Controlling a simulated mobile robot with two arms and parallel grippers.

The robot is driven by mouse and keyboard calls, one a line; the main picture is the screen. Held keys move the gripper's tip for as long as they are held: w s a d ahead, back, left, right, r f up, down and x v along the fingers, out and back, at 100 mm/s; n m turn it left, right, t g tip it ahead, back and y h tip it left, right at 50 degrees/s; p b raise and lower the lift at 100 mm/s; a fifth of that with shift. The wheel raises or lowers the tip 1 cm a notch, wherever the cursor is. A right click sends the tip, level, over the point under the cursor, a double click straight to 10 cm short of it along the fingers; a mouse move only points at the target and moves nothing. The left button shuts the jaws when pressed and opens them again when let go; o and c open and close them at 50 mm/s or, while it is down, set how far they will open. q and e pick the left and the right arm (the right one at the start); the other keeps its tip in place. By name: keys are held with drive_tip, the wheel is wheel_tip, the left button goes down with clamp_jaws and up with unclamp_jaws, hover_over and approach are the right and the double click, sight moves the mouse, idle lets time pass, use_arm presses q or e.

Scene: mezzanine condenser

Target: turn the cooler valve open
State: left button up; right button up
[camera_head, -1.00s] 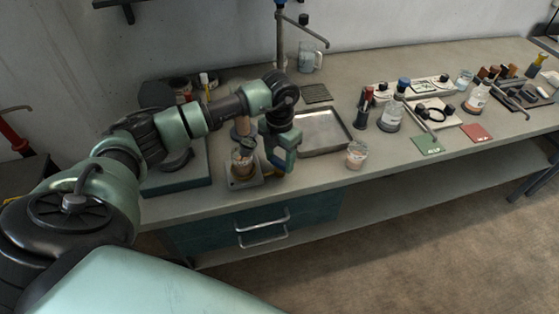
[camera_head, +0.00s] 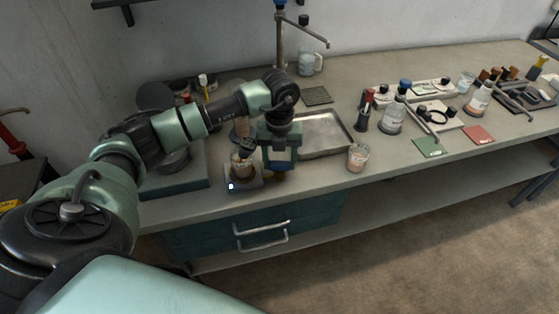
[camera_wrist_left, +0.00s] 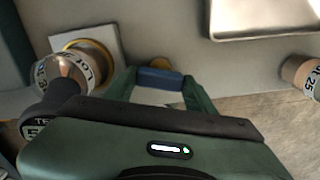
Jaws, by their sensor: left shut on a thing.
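My left gripper (camera_head: 281,160) is at the bench's front edge, just right of a small beaker stand. In the left wrist view its two green fingers (camera_wrist_left: 158,92) are shut on a short blue piece (camera_wrist_left: 158,78). The blue piece looks like the cooler valve's handle, but the valve's body is hidden, so I cannot be sure. My right gripper is not in view.
A metal tray (camera_head: 325,148) lies right of the gripper. A labelled cup (camera_head: 357,158) stands near the front edge. Bottles (camera_head: 393,118), a green mat (camera_head: 433,147) and a red mat (camera_head: 479,135) are further right. A drawer unit (camera_head: 260,228) is below.

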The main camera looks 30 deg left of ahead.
sight(280, 163)
use_arm(q)
drive_tip(key=shift+w+r, duration=0.1)
drive_tip(key=shift+r, duration=0.05)
idle(0.3)
drive_tip(key=o, duration=1.4)
wheel_tip(280, 163, up, 7)
drive_tip(key=shift+f+b, duration=0.1)
drive_tip(key=shift+b, duration=0.9)
drive_tip(key=shift+r, duration=0.45)
